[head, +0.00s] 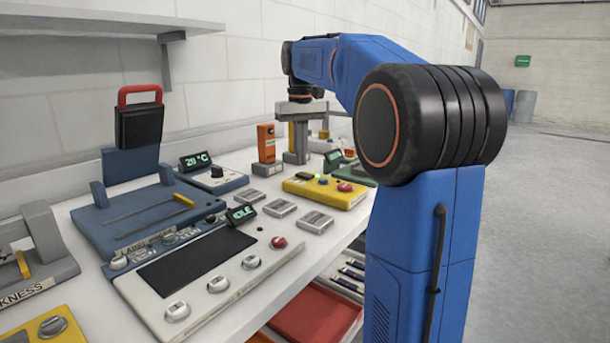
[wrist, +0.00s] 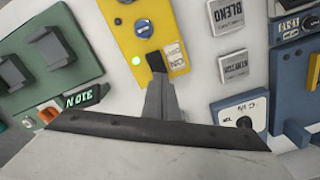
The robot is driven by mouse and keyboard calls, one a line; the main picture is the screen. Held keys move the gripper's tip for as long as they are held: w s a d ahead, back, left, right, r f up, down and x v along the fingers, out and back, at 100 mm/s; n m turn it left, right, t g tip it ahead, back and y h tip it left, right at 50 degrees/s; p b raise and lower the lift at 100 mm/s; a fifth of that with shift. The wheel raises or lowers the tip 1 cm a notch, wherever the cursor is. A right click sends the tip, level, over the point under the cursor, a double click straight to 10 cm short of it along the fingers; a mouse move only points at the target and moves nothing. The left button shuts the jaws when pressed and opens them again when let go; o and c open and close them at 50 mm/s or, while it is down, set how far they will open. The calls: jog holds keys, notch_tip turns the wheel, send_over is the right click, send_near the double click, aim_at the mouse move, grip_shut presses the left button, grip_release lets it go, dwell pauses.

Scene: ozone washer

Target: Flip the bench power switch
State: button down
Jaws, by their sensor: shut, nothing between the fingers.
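My gripper (head: 297,158) points down over the bench, behind the yellow box (head: 333,197) in the head view. In the wrist view my shut gripper (wrist: 157,62) shows as one dark tip across the lower part of the yellow box (wrist: 128,38). The red knob is not visible there. I cannot tell whether the tip touches the box, nor which control is the power switch.
An orange device (head: 266,143) stands upright left of my gripper. A green unit (wrist: 60,58) lies left in the wrist view. Several small grey blocks (head: 280,208), a white IDLE panel (head: 200,265) and a blue temperature unit (head: 213,180) stand nearer. Open floor (head: 540,220) is at right.

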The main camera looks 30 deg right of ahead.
aim_at(301, 173)
notch_tip(301, 173, up, 5)
jog(key=shift+f, duration=0.2)
dwell(0.5)
